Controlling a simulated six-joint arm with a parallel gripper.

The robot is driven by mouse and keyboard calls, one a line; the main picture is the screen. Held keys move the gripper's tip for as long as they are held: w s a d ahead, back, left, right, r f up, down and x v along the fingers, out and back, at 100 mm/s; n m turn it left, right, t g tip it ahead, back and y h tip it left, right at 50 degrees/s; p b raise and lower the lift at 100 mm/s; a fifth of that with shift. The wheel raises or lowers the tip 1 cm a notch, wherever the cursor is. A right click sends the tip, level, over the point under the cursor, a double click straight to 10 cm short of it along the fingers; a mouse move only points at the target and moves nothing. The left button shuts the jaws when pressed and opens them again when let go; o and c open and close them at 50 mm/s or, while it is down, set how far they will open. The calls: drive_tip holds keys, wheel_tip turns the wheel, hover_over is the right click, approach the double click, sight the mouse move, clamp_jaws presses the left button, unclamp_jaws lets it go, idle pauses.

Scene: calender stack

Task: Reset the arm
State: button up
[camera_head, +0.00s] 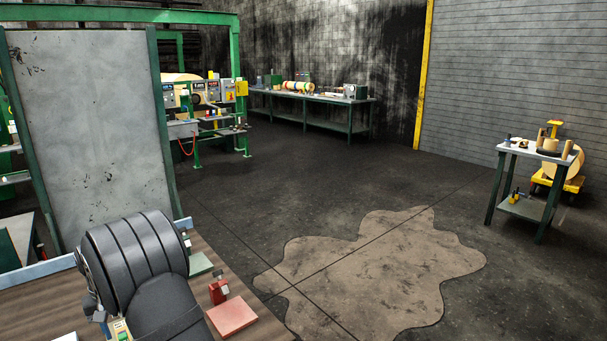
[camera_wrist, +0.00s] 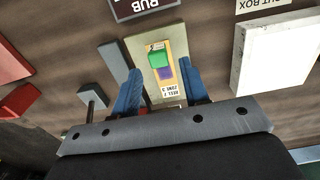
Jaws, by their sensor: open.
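My gripper (camera_wrist: 161,88) is open in the wrist view, with its two blue fingers pointing down at the workbench. Between and beyond the fingers lies a small yellowish card (camera_wrist: 172,91) with a green square, a purple square and upside-down print reading like "REEL 7 ZONE 3". It lies on a tan block or pad (camera_wrist: 149,45), with a gap to each finger. In the head view my dark arm covers much of the wooden bench (camera_head: 30,308), and the card (camera_head: 121,330) shows at its lower left.
A white box (camera_wrist: 275,52) stands right of my gripper, by a partly cut-off "BOX" label. Left are a green-grey block (camera_wrist: 113,62), a grey-handled piece (camera_wrist: 92,98) and red pieces (camera_wrist: 18,100). A red pad (camera_head: 232,316) lies near the bench's right edge. Open floor lies beyond.

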wheel_tip(320, 180, up, 9)
wheel_tip(320, 180, down, 12)
drive_tip(key=shift+f, duration=0.1)
drive_tip(key=r, duration=0.5)
drive_tip(key=shift+w+d+r, duration=0.2)
drive_tip(key=shift+d, duration=0.2)
drive_tip(key=w+d+r, duration=0.4)
drive_tip(key=d+r, duration=0.2)
drive_tip(key=d, duration=0.4)
drive_tip(key=s+a+f, duration=0.1)
drive_tip(key=s+a, duration=0.3)
drive_tip(key=s, duration=0.7)
drive_tip(key=s+a+f, duration=0.2)
drive_tip(key=s+a, duration=0.2)
drive_tip(key=s, duration=0.8)
drive_tip(key=s+a+f, duration=0.2)
drive_tip(key=s+a, duration=0.3)
drive_tip(key=s, duration=0.6)
drive_tip(key=shift+s, duration=0.15)
